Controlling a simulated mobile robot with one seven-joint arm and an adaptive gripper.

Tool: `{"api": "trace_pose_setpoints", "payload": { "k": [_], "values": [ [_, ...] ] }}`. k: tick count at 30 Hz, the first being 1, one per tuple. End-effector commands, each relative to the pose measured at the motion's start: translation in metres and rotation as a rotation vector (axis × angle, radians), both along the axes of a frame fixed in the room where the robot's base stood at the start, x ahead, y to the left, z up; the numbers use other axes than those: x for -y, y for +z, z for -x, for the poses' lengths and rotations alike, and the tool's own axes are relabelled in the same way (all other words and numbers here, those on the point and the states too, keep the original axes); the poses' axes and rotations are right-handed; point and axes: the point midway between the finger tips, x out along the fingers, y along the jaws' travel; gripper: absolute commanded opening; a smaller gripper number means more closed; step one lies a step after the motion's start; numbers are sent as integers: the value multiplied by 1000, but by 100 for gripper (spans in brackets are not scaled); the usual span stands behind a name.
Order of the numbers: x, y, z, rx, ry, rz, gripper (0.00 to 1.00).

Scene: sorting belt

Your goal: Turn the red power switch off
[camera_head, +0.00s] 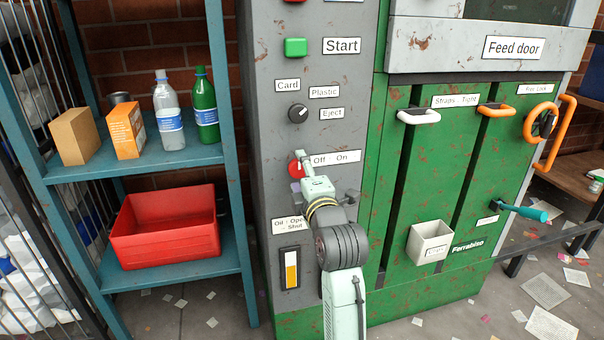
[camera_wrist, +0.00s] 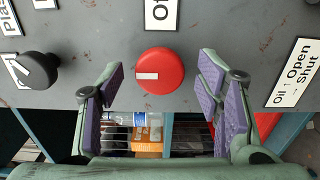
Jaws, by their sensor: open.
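The red power switch (camera_wrist: 160,71) is a round knob on the grey panel. A short white mark on its face points to the left in the wrist view. In the head view the red switch (camera_head: 294,169) is partly hidden by my gripper (camera_head: 304,167). The white "Off - On" label (camera_head: 336,158) is beside it on the right. In the wrist view my gripper (camera_wrist: 160,80) is open and empty, with a purple-padded finger on each side of the switch in the picture. I see no contact with the knob, and cannot tell the exact depth between them.
The black Card/Plastic/Eject knob (camera_head: 298,114) and green Start button (camera_head: 296,47) are above the switch. The oil lever plate (camera_head: 290,268) is below. A teal shelf (camera_head: 182,162) with bottles, boxes and a red crate (camera_head: 165,228) stands left.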

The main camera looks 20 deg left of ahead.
Motion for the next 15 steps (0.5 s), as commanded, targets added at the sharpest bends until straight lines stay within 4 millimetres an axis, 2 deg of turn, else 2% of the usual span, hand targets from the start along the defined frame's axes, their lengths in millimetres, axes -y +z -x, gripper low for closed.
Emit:
{"api": "trace_pose_setpoints", "payload": {
  "k": [15],
  "values": [
    [39,0,57,0,-1,0,59]
  ]
}}
